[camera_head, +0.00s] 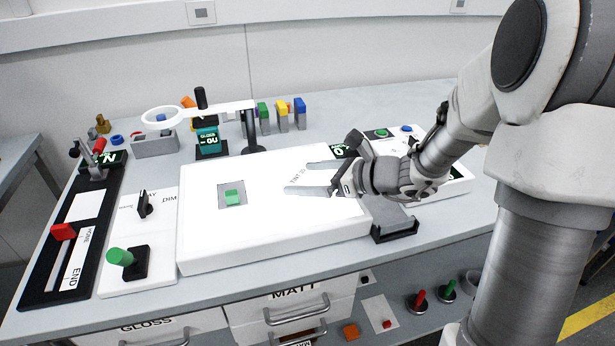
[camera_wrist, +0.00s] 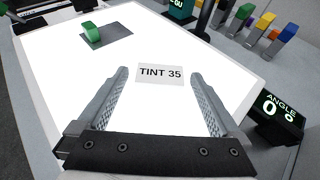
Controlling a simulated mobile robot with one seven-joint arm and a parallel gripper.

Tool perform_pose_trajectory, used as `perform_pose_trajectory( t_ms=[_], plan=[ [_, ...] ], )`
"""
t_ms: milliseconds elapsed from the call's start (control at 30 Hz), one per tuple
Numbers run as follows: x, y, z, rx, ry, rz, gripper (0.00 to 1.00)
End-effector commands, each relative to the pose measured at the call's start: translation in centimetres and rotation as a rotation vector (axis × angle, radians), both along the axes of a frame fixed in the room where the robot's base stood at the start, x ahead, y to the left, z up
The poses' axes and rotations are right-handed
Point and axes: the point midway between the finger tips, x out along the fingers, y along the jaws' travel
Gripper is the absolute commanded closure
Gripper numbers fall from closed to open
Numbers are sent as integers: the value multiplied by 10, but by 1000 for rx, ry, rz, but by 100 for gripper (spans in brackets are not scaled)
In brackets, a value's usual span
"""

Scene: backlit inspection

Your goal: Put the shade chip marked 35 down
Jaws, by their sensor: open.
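A pale rectangle marked TINT 35 (camera_wrist: 160,75) lies on the white lit panel (camera_head: 210,245). A small green block (camera_head: 233,197) sits on a grey square (camera_head: 222,187) on the panel, left of my gripper. I see no number on it.
A ring magnifier (camera_head: 163,117) on a white arm stands behind the panel. Several coloured blocks stand at the back. A red-handled slider (camera_head: 63,232) and a green knob (camera_head: 120,257) are at left.

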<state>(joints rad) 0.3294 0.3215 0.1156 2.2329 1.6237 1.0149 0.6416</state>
Motion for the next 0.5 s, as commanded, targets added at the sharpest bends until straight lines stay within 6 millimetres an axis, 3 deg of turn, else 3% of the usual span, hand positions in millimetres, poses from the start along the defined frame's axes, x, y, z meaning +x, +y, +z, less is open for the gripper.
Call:
perform_pose_trajectory(
  t_ms=[167, 500],
  plan=[
    [0, 0, 6, -1, -1, 0, 0],
    [-34, -54, 32, -2, -1, -6, 0]
  ],
)
